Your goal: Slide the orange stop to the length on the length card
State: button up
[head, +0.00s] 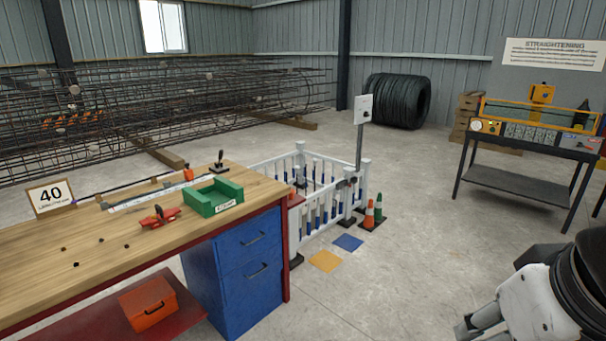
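A pale measuring rail (145,198) runs along the back of the bench. The small orange stop (188,174) stands upright by the rail, towards its right end. Its exact mark on the scale is too small to read. My gripper (475,322) is at the lower right, well away from the bench and partly cut off by the lower edge. I cannot tell whether its fingers are open or shut.
A green tray (213,200), a red tool (160,217) and a black-handled lever (219,161) are on the bench. White railings (320,208) and cones (369,214) stand behind its right end. Open concrete floor (400,260) lies between the bench and my arm.

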aim_at(188, 172)
jog(key=i+l+u, duration=0.4)
jog(key=i, duration=0.2)
jog(key=i+l+u, duration=0.45)
jog(key=i, duration=0.15)
jog(key=i+l+u, duration=0.8)
jog(key=l, duration=0.65)
